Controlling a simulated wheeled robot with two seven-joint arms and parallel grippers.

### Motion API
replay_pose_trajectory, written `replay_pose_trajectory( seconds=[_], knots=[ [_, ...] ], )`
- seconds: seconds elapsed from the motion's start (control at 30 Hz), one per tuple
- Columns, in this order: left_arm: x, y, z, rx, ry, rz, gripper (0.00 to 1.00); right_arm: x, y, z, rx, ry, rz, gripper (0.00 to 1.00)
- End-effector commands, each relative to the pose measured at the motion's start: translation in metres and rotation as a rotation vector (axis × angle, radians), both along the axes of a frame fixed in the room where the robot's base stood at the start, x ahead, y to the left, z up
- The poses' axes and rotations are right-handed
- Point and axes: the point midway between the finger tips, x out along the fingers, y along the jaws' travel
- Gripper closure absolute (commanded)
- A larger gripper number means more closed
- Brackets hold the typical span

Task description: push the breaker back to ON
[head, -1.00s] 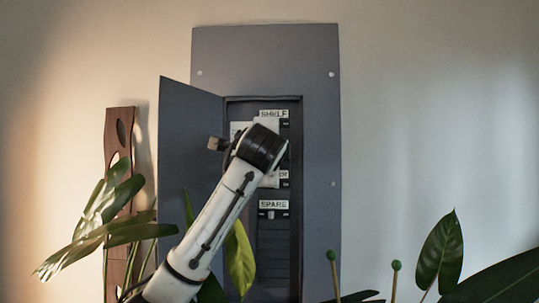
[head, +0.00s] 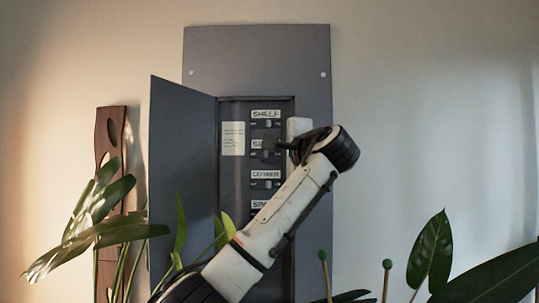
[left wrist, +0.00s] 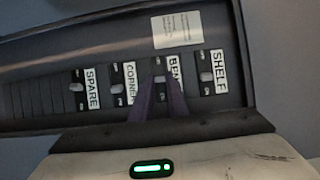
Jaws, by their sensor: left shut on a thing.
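The grey breaker panel (head: 310,95) hangs on the wall with its door (head: 183,190) swung open to the left. It holds labelled breakers in a column: SHELF (head: 268,124), one with a partly hidden label starting "BE", CORNER (head: 268,184) and SPARE. My left gripper (head: 279,147) reaches the "BE" breaker from the right. In the left wrist view its dark fingers (left wrist: 160,87) are shut at that breaker's small light toggle (left wrist: 160,78), beside the label "BEN". I cannot tell whether the toggle is at ON or OFF. My right gripper is out of view.
A white note card (head: 232,139) is inside the panel, left of the breakers. Leafy plants (head: 100,225) stand low on the left, and more leaves (head: 433,250) on the right. A brown wooden board (head: 110,130) stands left of the door. The wall right of the panel is clear.

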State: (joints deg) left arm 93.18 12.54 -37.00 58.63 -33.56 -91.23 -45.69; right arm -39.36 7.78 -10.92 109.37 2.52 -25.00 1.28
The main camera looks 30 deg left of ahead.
Motion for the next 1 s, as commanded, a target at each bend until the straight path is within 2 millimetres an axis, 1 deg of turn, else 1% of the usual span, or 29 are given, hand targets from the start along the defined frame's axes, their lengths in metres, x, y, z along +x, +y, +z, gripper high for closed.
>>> replay_pose_trajectory(
  seconds=[0.33,0.37,0.43,0.47,0.77,0.87,0.97,1.0],
  knots=[
    [0.0,-0.001,-0.001,-0.001,0.002,0.001,1.0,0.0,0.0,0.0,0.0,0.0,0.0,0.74],
    [0.0,-0.001,-0.001,-0.002,0.002,0.001,0.81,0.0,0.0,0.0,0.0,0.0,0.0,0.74],
    [0.0,-0.001,-0.001,-0.001,0.002,0.001,0.69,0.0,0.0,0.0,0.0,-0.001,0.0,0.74],
    [0.0,0.0,-0.001,-0.001,0.002,0.001,0.67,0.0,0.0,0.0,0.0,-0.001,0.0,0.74],
    [0.0,-0.002,-0.001,-0.001,0.001,0.0,0.67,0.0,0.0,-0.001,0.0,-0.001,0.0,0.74],
    [-0.005,-0.01,-0.002,-0.001,-0.002,-0.002,0.67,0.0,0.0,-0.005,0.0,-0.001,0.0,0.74],
    [-0.013,-0.023,-0.003,0.0,-0.002,-0.003,0.67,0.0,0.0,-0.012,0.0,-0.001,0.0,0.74],
    [-0.017,-0.031,-0.003,0.0,-0.002,-0.004,0.67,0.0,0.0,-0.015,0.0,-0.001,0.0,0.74]
  ],
)
